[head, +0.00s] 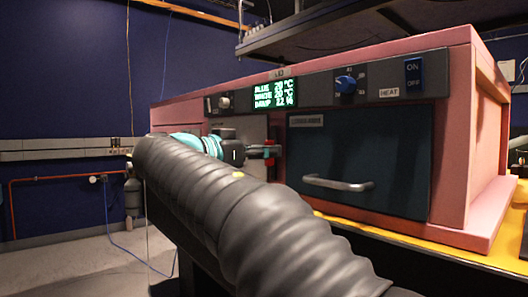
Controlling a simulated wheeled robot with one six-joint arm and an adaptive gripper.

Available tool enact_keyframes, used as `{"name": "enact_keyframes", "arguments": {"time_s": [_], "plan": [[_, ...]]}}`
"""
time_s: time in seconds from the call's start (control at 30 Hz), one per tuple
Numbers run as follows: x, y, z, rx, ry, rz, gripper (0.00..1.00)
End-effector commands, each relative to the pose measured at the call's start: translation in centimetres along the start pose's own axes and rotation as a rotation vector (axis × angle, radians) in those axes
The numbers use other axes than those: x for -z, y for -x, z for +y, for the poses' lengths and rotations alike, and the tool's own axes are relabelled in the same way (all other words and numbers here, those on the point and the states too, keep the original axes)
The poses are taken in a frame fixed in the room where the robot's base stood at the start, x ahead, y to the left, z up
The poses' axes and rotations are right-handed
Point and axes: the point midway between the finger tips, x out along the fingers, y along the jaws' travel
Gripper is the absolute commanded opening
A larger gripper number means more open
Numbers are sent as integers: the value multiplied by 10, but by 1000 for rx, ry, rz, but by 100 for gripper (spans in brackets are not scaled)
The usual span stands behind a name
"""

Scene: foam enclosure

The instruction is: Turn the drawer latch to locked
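The drawer (358,155) is a dark blue-grey front with a pale bar handle (338,184), set shut in a pink enclosure (455,75). A small red part, which looks like the latch (270,152), sits just left of the drawer's edge. My gripper (262,152) is at the end of my grey-sleeved arm, with its fingers pointing right at the red part. They overlap it in this view, so I cannot tell whether they touch it or how far apart they are. The latch's exact angle is partly hidden.
A dark overhead shelf (330,25) hangs above the enclosure. The yellow bench edge (430,247) runs below. Open floor lies at left.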

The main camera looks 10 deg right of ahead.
Motion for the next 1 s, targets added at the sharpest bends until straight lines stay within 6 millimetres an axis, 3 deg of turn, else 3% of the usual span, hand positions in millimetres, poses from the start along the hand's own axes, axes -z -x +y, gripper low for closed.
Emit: {"name": "enact_keyframes", "arguments": {"time_s": [0.23, 0.4, 0.77, 1.0], "plan": [[0, -1, 0, 0, 0, 0, 38], [0, 0, 0, 0, 0, 0, 0], [0, -1, 0, 1, 21, 0, 0], [1, -1, -1, 1, 132, 0, 0]]}}
